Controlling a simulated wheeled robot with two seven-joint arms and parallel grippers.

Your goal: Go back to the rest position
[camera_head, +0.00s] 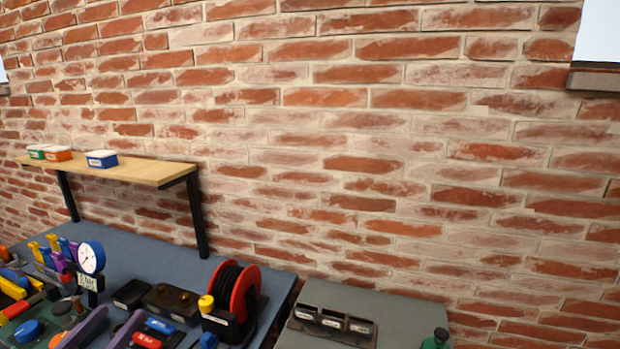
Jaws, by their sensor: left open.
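My left gripper (122,313) shows at the bottom left edge of the head view. Its two grey fingers point up and stand apart, with nothing seen held between them. It appears in front of the blue-grey bench top (150,262), among tools; whether it touches any is unclear. The rest of this arm is cut off by the frame. My right gripper is not in view.
A red and black cable reel (240,291), a dial gauge (91,257) and dark boxes (171,302) crowd the bench. A wooden shelf (150,172) holds small boxes. A grey-green surface (400,316) carries a black unit (333,325). Brick wall rises behind.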

